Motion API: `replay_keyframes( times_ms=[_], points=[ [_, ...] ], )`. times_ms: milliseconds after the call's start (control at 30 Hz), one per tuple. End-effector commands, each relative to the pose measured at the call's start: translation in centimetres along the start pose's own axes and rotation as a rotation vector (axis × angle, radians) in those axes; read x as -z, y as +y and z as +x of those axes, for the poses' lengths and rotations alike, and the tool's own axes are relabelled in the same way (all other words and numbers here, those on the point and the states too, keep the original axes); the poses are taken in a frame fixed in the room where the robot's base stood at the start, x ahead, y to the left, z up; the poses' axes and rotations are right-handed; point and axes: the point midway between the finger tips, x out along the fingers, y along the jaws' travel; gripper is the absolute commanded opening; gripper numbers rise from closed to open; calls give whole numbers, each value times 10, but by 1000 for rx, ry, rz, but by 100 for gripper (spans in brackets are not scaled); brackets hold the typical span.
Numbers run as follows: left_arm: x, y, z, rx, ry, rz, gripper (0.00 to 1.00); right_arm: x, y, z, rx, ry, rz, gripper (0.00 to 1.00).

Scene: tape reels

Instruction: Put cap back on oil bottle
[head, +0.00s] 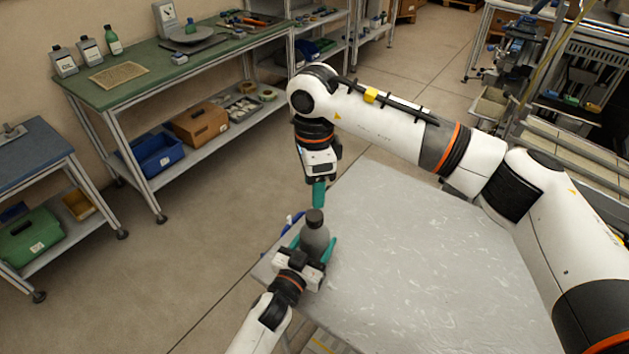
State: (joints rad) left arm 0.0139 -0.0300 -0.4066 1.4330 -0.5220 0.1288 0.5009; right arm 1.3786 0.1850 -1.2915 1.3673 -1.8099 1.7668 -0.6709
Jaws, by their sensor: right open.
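The oil bottle (314,241), grey with rounded shoulders, is upright at the near left corner of the table. A black cap (314,217) sits on top of its neck; I cannot tell how tightly it is seated. My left gripper (312,244) has its teal fingers on both sides of the bottle's body and grips it. My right gripper (318,193) points down just above the cap, open and empty, with its fingers overlapping in this view. The bottle's base is hidden behind my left gripper.
The light grey table (430,260) is mostly bare. A blue item (292,219) shows partly behind the bottle at the table's edge. A green-topped bench (150,70) with bottles stands far left, and shelving (325,40) behind it.

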Motion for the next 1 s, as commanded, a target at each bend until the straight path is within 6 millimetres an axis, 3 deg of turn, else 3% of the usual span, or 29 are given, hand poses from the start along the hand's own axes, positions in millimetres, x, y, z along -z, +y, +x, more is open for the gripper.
replay_keyframes(
  times_ms=[100, 267, 700, 1000],
  points=[
    [1, 0, 0, 0, 2, -2, 0, 0, 0, -2, -1, 0, -163, 53],
    [1, 0, 0, 0, 2, -2, 0, -1, 0, -2, 0, 0, -289, 53],
    [1, 0, 0, 0, 2, -2, 0, 0, 0, -1, 1, 0, -319, 53],
    [1, 0, 0, 0, 2, -1, 0, 0, -1, 36, 5, 2, -316, 53]
  ],
)
